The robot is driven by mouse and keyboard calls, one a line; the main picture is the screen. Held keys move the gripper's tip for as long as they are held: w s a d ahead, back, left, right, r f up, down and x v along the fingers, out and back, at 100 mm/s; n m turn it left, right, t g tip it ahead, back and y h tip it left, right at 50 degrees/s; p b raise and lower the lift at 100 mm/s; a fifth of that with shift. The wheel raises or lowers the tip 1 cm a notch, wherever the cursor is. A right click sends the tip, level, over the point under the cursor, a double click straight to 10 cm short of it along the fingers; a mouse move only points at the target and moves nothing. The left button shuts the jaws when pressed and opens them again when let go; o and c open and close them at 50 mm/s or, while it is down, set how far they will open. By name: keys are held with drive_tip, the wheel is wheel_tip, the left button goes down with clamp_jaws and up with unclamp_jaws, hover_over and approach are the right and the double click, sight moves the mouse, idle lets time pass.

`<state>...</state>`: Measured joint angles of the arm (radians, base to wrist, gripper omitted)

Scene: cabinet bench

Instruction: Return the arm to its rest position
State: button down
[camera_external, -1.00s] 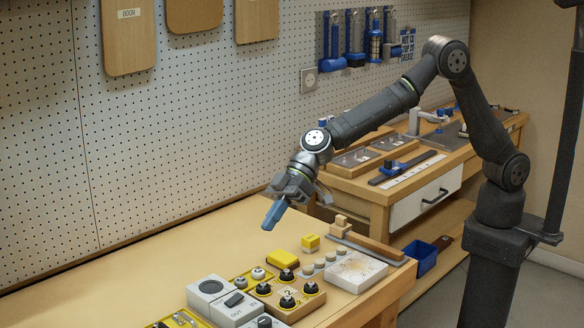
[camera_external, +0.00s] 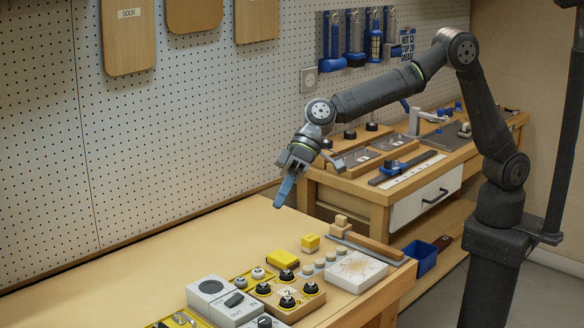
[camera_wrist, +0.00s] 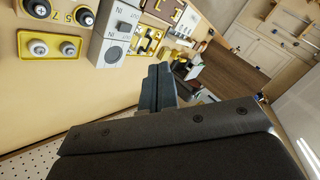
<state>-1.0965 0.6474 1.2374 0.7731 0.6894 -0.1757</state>
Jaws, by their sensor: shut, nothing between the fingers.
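My gripper (camera_external: 284,191) hangs above the far part of the wooden bench (camera_external: 190,232), its blue fingers shut and empty, pointing down and slightly left. The arm reaches out from its dark column at the right, with its elbow high. In the wrist view my gripper's shut fingers (camera_wrist: 158,88) show at the middle, with the bench beyond them. No object is between the fingers.
Grey boxes (camera_external: 224,300), a wooden block with black knobs (camera_external: 288,296), yellow blocks (camera_external: 283,258) and a white board (camera_external: 355,271) stand on the near bench. A second bench (camera_external: 400,185) with a drawer stands behind. The bench's left part is clear.

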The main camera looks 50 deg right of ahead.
drive_tip(key=shift+w+d+r+m+h, duration=0.1)
drive_tip(key=shift+d+r+m+h, duration=0.1)
drive_tip(key=shift+d+r+m, duration=0.35)
drive_tip(key=shift+d+r+m+h, duration=0.2)
drive_tip(key=shift+r+m, duration=0.25)
drive_tip(key=shift+m, duration=0.3)
